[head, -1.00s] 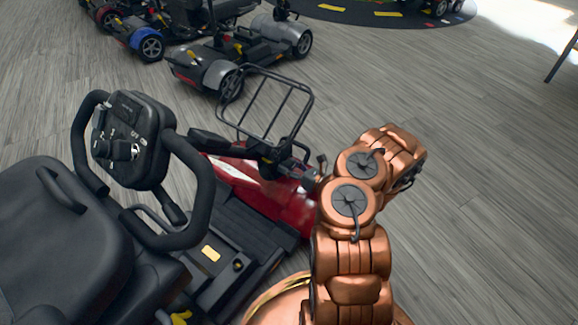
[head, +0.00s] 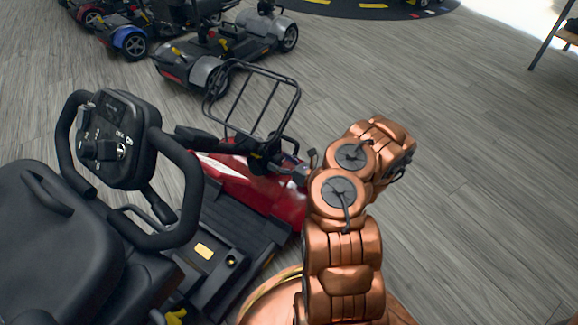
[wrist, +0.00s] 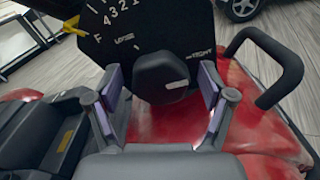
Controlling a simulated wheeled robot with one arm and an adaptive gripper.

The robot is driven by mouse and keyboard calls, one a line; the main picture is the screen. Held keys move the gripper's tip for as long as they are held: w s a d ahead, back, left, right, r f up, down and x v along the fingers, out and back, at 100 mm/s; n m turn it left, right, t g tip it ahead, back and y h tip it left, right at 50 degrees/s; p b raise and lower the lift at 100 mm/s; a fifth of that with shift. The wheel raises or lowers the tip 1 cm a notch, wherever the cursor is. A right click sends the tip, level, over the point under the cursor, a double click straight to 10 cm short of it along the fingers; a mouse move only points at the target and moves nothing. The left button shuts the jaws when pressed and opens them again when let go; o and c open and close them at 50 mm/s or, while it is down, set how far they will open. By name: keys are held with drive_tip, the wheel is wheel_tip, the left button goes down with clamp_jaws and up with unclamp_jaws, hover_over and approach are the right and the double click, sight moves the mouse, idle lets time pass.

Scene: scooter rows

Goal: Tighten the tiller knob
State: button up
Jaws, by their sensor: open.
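The tiller knob (wrist: 162,77) is black and round. It sits on a dark plate (wrist: 118,32) printed with numbers and words, one reading like "TIGHT". My gripper (wrist: 160,74) is open, with one finger on each side of the knob. The fingers have purple-grey inner pads, and gaps show between them and the knob. In the head view, a scooter with a red body (head: 262,192) stands in front of me. Its black tiller console (head: 122,130) is at left, between looped handles. My gripper is hidden in the head view behind my copper arm.
A black looped bar (wrist: 285,68) rises right of the plate in the wrist view. A wire basket (head: 255,105) stands at the scooter's front, and a black seat (head: 50,235) is at left. Other scooters (head: 215,50) are parked behind. The wooden floor (head: 460,190) at right is clear.

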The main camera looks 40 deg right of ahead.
drive_tip(key=v, duration=1.1)
drive_tip(key=shift+s+d, duration=0.1)
drive_tip(key=shift+s, duration=0.25)
